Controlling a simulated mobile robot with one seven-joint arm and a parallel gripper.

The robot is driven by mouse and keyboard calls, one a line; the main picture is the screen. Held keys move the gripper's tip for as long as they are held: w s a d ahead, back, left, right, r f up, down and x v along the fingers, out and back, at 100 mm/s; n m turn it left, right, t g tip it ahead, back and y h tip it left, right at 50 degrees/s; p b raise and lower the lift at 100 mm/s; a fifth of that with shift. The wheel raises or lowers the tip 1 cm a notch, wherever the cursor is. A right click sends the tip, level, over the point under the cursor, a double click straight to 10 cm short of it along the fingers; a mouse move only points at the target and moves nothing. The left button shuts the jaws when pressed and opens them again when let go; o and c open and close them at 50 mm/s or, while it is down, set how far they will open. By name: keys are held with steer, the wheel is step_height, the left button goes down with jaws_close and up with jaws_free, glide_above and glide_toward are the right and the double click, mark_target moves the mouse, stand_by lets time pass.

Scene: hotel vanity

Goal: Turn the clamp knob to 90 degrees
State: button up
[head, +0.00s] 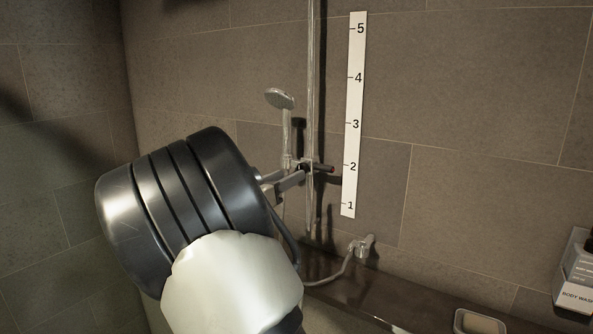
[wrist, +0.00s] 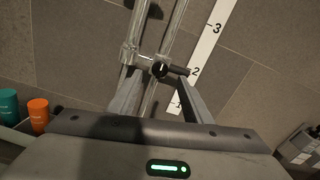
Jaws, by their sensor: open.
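The clamp (head: 305,165) sits on the vertical shower rail (head: 311,90) near the 2 mark of the white scale (head: 354,115) and carries the hand shower (head: 279,99). Its dark round knob (wrist: 160,70) faces the wrist camera, with a small pale mark. A dark bar points right from the clamp toward the 2. My gripper (head: 296,176) is close in front of the clamp in the head view. In the wrist view my gripper (wrist: 157,77) is open, one finger on each side of the knob. I cannot tell whether either finger touches it.
A wall tap (head: 362,246) with a hose is below the rail, above a dark ledge (head: 365,300). A soap dish (head: 478,322) and a body wash box (head: 574,285) are at right. Teal (wrist: 8,106) and orange (wrist: 39,114) bottles show at left in the wrist view.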

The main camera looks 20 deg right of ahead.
steer(key=x, duration=0.5)
steer(key=shift+w+d+p, duration=0.15)
steer(key=shift+d+p, duration=0.05)
steer(key=shift+p, duration=0.1)
steer(key=c, duration=1.1)
steer(key=shift+o, duration=0.2)
steer(key=shift+f, duration=0.1)
